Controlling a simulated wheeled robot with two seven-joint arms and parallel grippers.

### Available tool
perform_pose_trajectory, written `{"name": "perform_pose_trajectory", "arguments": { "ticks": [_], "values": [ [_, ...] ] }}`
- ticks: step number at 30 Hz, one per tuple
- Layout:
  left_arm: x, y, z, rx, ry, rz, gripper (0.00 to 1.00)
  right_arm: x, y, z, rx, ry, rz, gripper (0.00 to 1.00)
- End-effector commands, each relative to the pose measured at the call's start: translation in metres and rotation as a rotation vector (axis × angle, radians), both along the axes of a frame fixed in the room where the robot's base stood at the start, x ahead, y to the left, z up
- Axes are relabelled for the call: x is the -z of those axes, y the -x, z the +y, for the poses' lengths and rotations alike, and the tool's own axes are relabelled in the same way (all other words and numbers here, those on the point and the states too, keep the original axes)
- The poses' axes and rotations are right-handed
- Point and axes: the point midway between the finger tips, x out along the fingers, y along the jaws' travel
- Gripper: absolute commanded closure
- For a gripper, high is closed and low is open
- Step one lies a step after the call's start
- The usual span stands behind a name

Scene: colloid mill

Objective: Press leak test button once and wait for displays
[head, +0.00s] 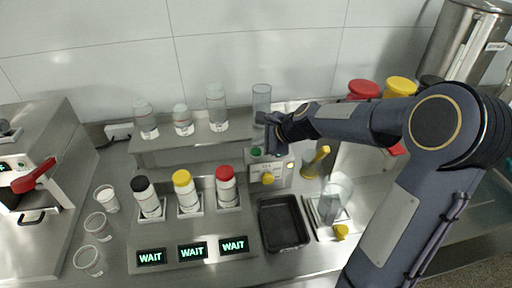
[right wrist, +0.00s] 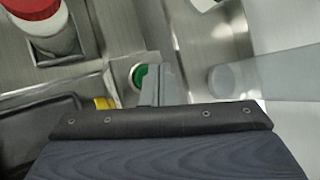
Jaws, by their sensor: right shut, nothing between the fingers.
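A small grey box (head: 268,170) stands behind the black tray, with a green button (head: 256,151) on its top and a yellow knob on its front. The green button also shows in the right wrist view (right wrist: 139,76), in a pale round ring. My right gripper (head: 276,146) is shut and empty, its fingertips (right wrist: 158,84) right beside the button. I cannot tell whether they touch it. Three displays, left (head: 151,257), middle (head: 193,251) and right (head: 234,245), all read WAIT in green. My left gripper is not in view.
Bottles with black (head: 147,197), yellow (head: 187,191) and red (head: 227,186) caps stand in holders behind the displays. A black tray (head: 283,247) and a clear vessel (head: 335,196) lie right of them. Clear cups (head: 95,224) stand left. Clear bottles line the rear shelf.

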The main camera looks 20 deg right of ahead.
Motion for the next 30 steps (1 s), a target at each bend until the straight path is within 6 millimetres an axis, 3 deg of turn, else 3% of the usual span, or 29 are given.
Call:
{"name": "perform_pose_trajectory", "arguments": {
  "ticks": [10,24,30],
  "values": [
    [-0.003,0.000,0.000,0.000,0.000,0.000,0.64,-0.003,0.000,0.000,0.001,0.000,-0.001,1.00],
    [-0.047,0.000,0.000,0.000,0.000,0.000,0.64,-0.049,0.000,0.000,0.001,0.000,-0.001,1.00],
    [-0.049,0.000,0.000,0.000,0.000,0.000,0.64,-0.050,0.000,0.000,0.001,0.000,-0.001,1.00]
  ]
}}
